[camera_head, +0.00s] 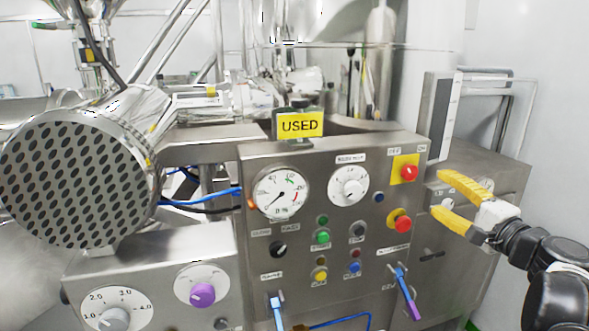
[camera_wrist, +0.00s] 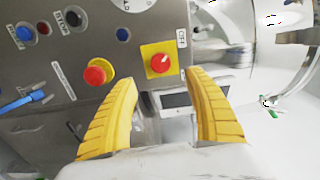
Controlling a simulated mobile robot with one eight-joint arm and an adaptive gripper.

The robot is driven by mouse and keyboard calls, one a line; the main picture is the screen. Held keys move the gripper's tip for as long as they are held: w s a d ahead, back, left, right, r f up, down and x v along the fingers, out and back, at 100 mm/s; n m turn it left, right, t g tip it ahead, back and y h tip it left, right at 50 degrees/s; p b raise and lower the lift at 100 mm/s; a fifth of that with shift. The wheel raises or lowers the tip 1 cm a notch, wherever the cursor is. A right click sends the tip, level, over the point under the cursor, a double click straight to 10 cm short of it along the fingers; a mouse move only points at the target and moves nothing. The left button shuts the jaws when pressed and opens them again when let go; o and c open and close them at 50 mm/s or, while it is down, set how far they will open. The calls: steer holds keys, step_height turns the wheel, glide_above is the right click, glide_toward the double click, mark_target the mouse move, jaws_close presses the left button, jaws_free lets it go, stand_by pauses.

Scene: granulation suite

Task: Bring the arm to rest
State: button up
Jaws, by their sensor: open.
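My gripper (camera_head: 447,196) has two yellow ribbed fingers on a white and black wrist. It is at the right in the head view, in front of the right part of the steel control panel (camera_head: 262,166). The fingers are spread apart with nothing between them. In the wrist view the gripper (camera_wrist: 165,90) points at the panel, near a red rotary switch on a yellow square plate (camera_wrist: 160,60). A red mushroom button (camera_wrist: 97,73) is to the left of the fingers. Whether a fingertip touches the panel cannot be told.
The panel carries a round gauge (camera_head: 281,192), a white dial (camera_head: 349,186), several buttons and blue levers (camera_head: 406,290). A yellow "USED" sign (camera_head: 300,125) stands on top. A perforated steel drum (camera_head: 75,180) is at the left. A white wall (camera_head: 560,120) is at the right.

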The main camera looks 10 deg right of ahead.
steer(key=s+a+f+n+g+y+b, duration=0.1)
steer(key=s+a+f+n+g, duration=0.2)
steer(key=a, duration=0.4)
steer(key=a+f+n+g+y, duration=0.1)
steer(key=a+f+n+g, duration=0.15)
steer(key=a+f, duration=0.4)
steer(key=s+a+f+n+g+b, duration=0.1)
steer(key=s+a+f+n+g, duration=0.15)
steer(key=a, duration=0.55)
steer(key=s+a+f+n+g+h+b, duration=0.1)
steer(key=s+a+f+n+g+h, duration=0.2)
steer(key=s+f+n, duration=0.5)
steer(key=shift+s+a+f+n+h+b, duration=0.35)
steer(key=shift+s+f, duration=0.3)
steer(key=shift+s, duration=0.4)
steer(key=shift+d, duration=0.1)
